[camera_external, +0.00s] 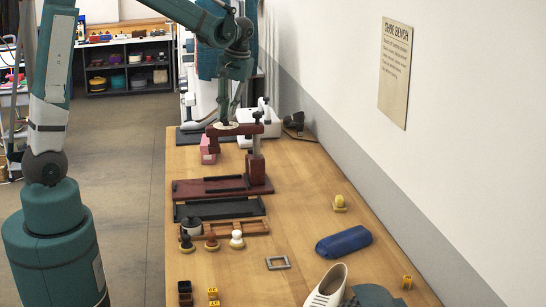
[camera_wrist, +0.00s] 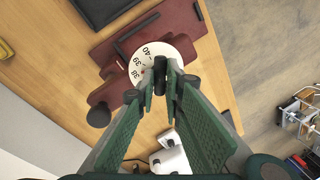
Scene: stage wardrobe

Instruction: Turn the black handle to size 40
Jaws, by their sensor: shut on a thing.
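A white round dial (camera_wrist: 127,48) with dark numbers sits on a dark red wooden device (camera_wrist: 104,93). I read 40, 39 and what looks like 38 along its left side in the wrist view. A short black handle (camera_wrist: 160,68) stands at the dial's middle. My gripper (camera_wrist: 161,82) is shut on the handle from above. The fingers hide the dial's lower right part, and I cannot tell which number is set. In the external view the device (camera_external: 253,169) stands at the far part of the bench, with my gripper (camera_external: 222,116) above the dial.
A pink block (camera_external: 208,150) and a white machine (camera_external: 262,128) stand near the device. A blue case (camera_external: 343,242), a grey frame (camera_external: 278,263) and a white shoe (camera_external: 327,288) lie nearer. A wall borders the right.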

